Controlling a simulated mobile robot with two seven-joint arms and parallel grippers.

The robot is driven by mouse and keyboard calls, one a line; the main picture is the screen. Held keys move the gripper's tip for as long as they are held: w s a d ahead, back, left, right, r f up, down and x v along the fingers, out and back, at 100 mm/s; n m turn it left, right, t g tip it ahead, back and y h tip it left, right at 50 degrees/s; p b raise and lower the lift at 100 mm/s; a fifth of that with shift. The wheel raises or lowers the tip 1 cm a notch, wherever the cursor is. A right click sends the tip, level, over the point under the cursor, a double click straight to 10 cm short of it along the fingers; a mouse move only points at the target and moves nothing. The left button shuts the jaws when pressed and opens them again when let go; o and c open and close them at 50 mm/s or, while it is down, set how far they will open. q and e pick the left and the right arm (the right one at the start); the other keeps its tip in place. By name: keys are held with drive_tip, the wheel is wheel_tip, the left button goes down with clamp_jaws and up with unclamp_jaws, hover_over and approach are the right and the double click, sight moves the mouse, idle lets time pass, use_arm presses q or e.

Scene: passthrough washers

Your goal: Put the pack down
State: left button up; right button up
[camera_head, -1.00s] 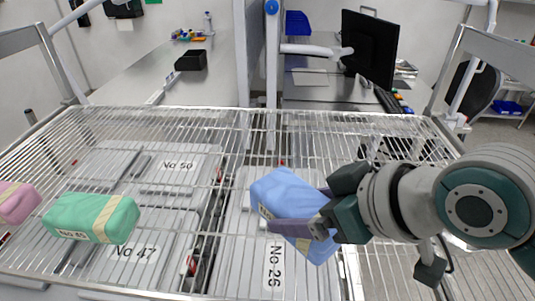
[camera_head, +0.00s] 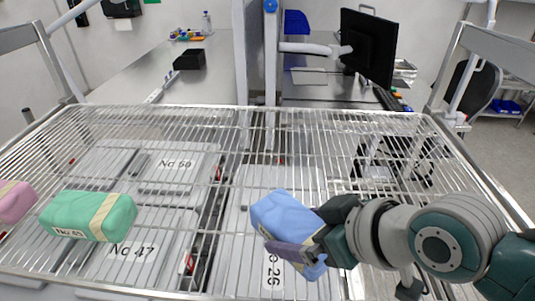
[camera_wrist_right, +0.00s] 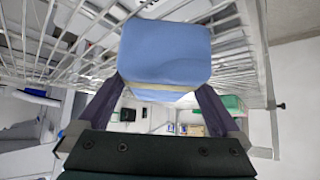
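The blue pack (camera_head: 287,217) with a beige band is in my right gripper (camera_head: 308,247), over the front middle of the wire rack (camera_head: 360,125). It is tilted in the head view, and I cannot tell whether it touches the wires. In the right wrist view the blue pack (camera_wrist_right: 165,55) sits between the two fingers (camera_wrist_right: 163,98), which are against its sides. A green pack (camera_head: 88,214) with a beige band lies on the rack at the left. A pink pack (camera_head: 15,201) is at the left edge, partly cut off. My left gripper is not in view.
Grey numbered lids (camera_head: 172,168) show below the wires. The rack is clear between the green and blue packs and along its back. A monitor (camera_head: 368,48) and a black box (camera_head: 190,59) stand on desks behind.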

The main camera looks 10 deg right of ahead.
drive_tip(key=shift+r, duration=0.3)
drive_tip(key=v, duration=1.1)
drive_tip(key=s+d+m+g+h, duration=0.3)
drive_tip(key=s+g+h, duration=0.1)
drive_tip(key=s, duration=0.9)
drive_tip(key=shift+f+m+p, duration=0.4)
drive_tip(key=shift+p, duration=0.05)
drive_tip(key=shift+d, duration=0.15)
